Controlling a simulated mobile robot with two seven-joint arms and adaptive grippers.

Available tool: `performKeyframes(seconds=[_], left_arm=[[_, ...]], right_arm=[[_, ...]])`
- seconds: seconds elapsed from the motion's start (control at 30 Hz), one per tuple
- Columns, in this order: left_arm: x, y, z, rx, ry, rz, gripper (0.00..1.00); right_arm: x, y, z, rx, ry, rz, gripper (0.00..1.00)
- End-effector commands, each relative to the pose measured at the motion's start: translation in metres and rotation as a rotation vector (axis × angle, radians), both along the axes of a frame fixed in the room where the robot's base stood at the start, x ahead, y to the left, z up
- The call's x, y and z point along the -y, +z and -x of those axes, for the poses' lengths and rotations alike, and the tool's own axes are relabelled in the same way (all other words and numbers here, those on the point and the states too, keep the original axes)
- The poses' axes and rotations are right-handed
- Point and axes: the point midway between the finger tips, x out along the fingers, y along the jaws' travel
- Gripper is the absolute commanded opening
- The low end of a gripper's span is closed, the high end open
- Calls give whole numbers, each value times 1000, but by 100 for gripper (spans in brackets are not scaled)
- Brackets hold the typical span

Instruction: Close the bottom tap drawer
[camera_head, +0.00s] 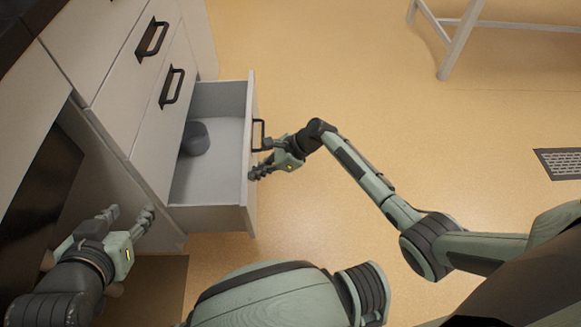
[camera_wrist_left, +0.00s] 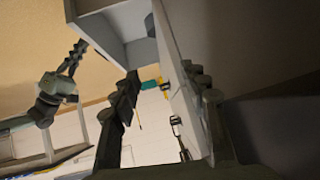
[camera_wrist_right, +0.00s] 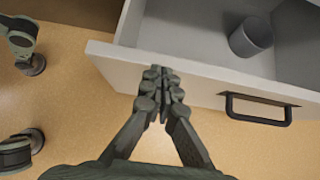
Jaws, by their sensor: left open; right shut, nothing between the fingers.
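The bottom drawer (camera_head: 212,215) is pulled open from the white cabinet, its front facing right. It holds a grey cup-like object (camera_head: 195,139) near its back side. Its black handle (camera_head: 258,134) also shows in the right wrist view (camera_wrist_right: 258,117). My right gripper (camera_head: 257,166) is at the outer face of the drawer front, beside the handle. In the right wrist view its shut, empty fingers (camera_wrist_right: 162,88) overlap the panel; whether they touch it I cannot tell. My left gripper (camera_head: 130,216) is open and empty, left of the drawer near the cabinet's side.
Two upper drawers with black handles (camera_head: 152,39) (camera_head: 172,86) are closed above. A dark opening (camera_head: 45,185) lies at the left. A white table leg (camera_head: 450,45) stands at the top right, and a floor grate (camera_head: 562,163) lies at the right.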

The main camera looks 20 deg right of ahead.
Motion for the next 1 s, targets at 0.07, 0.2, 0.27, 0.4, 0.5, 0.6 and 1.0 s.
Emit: performKeyframes(seconds=[0.07, 0.2, 0.27, 0.4, 0.5, 0.6, 1.0], left_arm=[[-12, -9, 11, -72, 22, -27, 45], [-30, -23, 29, -180, 56, -65, 45], [-36, -27, 36, -220, 70, -78, 45], [-50, -35, 51, -301, 96, -105, 45], [-57, -39, 60, -346, 113, -118, 45], [-62, -42, 67, -378, 123, -128, 45], [-43, -34, 44, -263, 83, -90, 45]], right_arm=[[-9, 2, -2, -2, 1, -2, 0], [-22, 1, -6, -2, -1, -2, 0], [-27, 1, -7, -2, -1, -2, 0], [-43, 1, -12, -3, 0, -1, 0], [-57, 1, -16, -2, 1, -2, 0], [-75, 1, -21, -1, 1, -3, 0], [-147, -1, -42, -1, 0, 0, 0]])
